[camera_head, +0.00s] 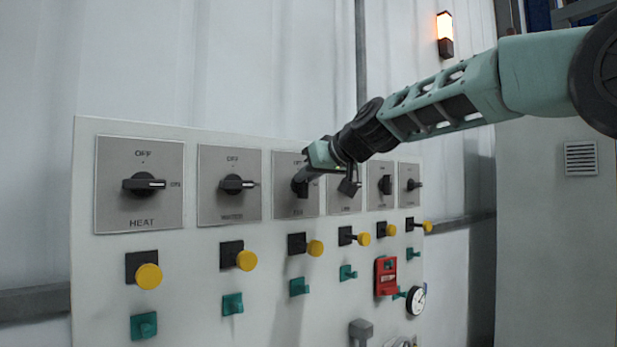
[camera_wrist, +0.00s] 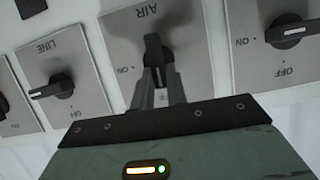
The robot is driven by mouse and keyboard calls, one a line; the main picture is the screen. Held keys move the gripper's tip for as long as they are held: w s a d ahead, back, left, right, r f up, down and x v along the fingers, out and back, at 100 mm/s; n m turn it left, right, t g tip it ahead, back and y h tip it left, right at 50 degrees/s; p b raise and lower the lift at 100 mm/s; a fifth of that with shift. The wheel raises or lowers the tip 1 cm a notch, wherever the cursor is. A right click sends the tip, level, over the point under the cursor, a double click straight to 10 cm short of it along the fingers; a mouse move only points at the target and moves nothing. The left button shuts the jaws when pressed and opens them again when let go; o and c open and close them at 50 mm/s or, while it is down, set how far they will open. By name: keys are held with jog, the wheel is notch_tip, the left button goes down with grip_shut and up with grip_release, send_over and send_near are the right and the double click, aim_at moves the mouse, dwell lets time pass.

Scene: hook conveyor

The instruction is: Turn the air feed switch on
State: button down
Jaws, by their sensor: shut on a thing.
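The air switch is the third grey plate from the left on the panel. Its black knob (camera_head: 299,187) is partly covered by my gripper (camera_head: 308,178). In the wrist view, which is upside down, the plate reads AIR and its knob (camera_wrist: 153,49) stands upright, in line with the OFF side, not turned towards the ON mark at the left. My gripper (camera_wrist: 160,86) is shut on this knob, with one finger on each side.
The HEAT switch (camera_head: 143,184) and WATER switch (camera_head: 236,184) are to the left, knobs level towards ON. The LINE switch (camera_wrist: 52,87) is on the other side. Yellow buttons (camera_head: 315,248), green parts and a red box (camera_head: 386,276) sit below. A lamp (camera_head: 445,34) glows orange.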

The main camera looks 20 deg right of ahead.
jog(key=m+y+b, duration=0.1)
jog(key=m+b, duration=0.1)
jog(key=b, duration=0.1)
jog(key=d+f+m+y+b, duration=0.1)
jog(key=m+y+b, duration=0.1)
jog(key=b, duration=0.1)
jog(key=m+g+y+b, duration=0.1)
jog(key=m+b, duration=0.1)
jog(key=b, duration=0.1)
jog(key=shift+w+d+f+m, duration=0.25)
jog(key=shift+w+f+m, duration=0.05)
jog(key=shift+w+f, duration=0.1)
jog(key=m+y+b, duration=0.1)
jog(key=m+b, duration=0.1)
jog(key=m+y+b, duration=0.1)
jog(key=m+b, duration=0.1)
jog(key=b, duration=0.1)
jog(key=shift+d+f, duration=0.15)
jog(key=shift+f, duration=0.2)
jog(key=shift+m+t+y+b, duration=0.5)
jog(key=shift+m+y+b, duration=0.1)
jog(key=shift+m+b, duration=0.45)
jog(key=shift+m, duration=0.35)
jog(key=c, duration=1.4)
grip_release()
jog(key=shift+w, duration=0.1)
